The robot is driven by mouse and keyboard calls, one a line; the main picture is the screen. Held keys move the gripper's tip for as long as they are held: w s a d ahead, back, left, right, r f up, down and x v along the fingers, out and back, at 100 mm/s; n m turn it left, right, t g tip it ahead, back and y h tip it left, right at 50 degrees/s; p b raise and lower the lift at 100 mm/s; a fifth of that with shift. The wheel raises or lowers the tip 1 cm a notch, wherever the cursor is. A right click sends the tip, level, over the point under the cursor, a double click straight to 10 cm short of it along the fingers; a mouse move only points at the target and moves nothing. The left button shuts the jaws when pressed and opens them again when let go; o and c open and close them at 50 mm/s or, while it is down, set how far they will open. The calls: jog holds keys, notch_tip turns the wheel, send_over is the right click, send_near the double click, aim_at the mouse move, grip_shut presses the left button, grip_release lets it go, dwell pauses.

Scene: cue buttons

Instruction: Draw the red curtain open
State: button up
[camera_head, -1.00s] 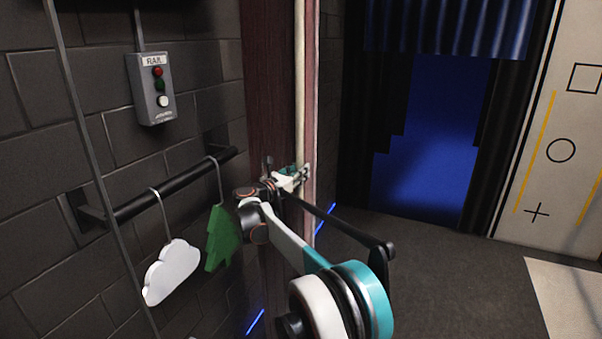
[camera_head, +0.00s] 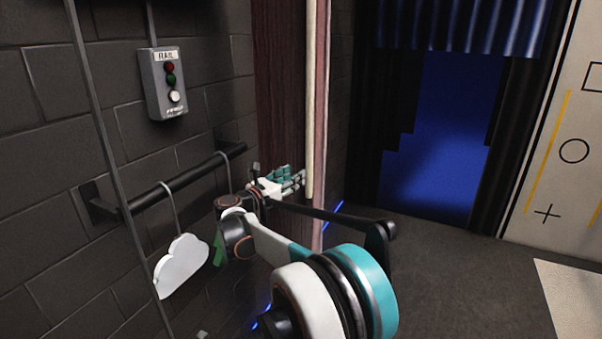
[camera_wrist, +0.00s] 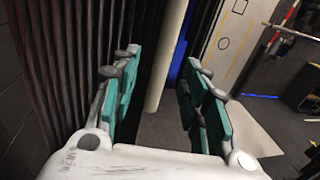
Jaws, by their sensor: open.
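The red curtain (camera_head: 280,90) hangs in dark maroon folds beside the brick wall in the head view. It fills the left of the wrist view as dark folds (camera_wrist: 75,60). A cream upright pole (camera_head: 312,90) runs along the curtain's right edge. My gripper (camera_head: 295,178) is open in front of the curtain, with its fingertips close to the left side of the pole. In the wrist view, the pole (camera_wrist: 168,50) shows between the spread teal fingers, beyond them. No contact with the pole is visible. The curtain's lower part is partly hidden by my arm.
A grey button box marked RAIL (camera_head: 163,85) is on the left wall. A black bar (camera_head: 175,182) below it holds a white cloud (camera_head: 182,265) and a mostly hidden green shape. A blue-lit opening (camera_head: 440,150) and open floor lie to the right.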

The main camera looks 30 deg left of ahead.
jog(key=s, duration=0.3)
jog(key=shift+s+a, duration=0.2)
jog(key=shift+a, duration=0.15)
